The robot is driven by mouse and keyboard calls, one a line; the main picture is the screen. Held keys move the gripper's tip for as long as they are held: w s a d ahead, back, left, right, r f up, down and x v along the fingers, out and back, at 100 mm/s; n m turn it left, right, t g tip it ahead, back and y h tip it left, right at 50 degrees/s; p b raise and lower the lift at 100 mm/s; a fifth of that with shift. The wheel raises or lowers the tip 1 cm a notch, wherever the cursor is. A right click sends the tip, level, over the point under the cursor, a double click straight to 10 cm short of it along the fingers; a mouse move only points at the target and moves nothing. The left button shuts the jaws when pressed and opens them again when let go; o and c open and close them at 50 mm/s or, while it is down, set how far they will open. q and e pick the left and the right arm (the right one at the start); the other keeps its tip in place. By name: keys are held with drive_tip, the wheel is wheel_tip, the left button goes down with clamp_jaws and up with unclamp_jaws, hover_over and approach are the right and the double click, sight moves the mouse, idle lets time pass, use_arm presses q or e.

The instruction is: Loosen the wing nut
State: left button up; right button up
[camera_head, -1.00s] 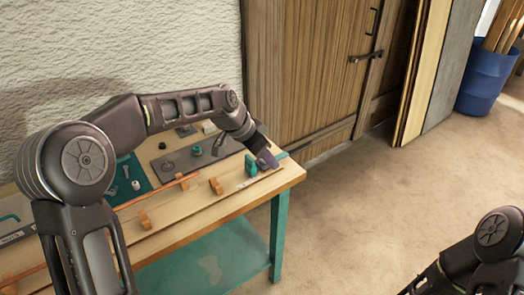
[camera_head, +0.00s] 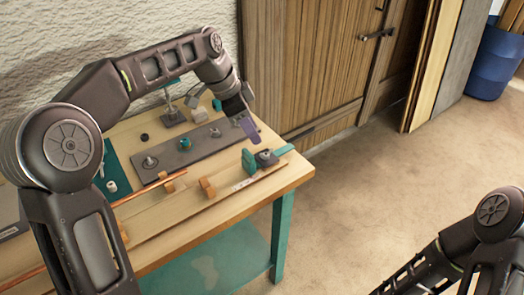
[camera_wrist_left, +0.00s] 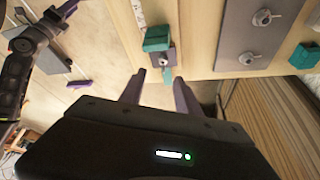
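A small metal wing nut (camera_head: 266,154) sits on a dark square plate beside a teal block (camera_head: 249,163) at the table's right end. In the left wrist view, this wing nut (camera_wrist_left: 166,61) and the teal block (camera_wrist_left: 157,38) lie just beyond the fingertips. More wing nuts stand on a long grey plate (camera_head: 178,160); two show in the left wrist view, one near the plate's end (camera_wrist_left: 247,58) and one farther along (camera_wrist_left: 262,18). My left gripper (camera_head: 249,128) is open and empty above the table's right end, apart from the nuts. My right gripper is out of view.
The wooden table (camera_head: 222,208) has a long thin lath (camera_head: 245,183) along its front and small orange-brown blocks (camera_head: 207,187). A teal part (camera_head: 185,143) stands on the grey plate. A wooden door (camera_head: 310,60) is behind.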

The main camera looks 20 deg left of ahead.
sight(266, 154)
use_arm(q)
drive_tip(key=shift+w+a+f, duration=0.1)
drive_tip(key=shift+w+f, duration=0.2)
drive_tip(key=shift+f, duration=0.3)
drive_tip(key=shift+s, duration=0.1)
drive_tip(key=shift+x, duration=3.9)
drive_tip(key=shift+c, duration=0.3)
drive_tip(key=shift+r, duration=0.1)
clamp_jaws()
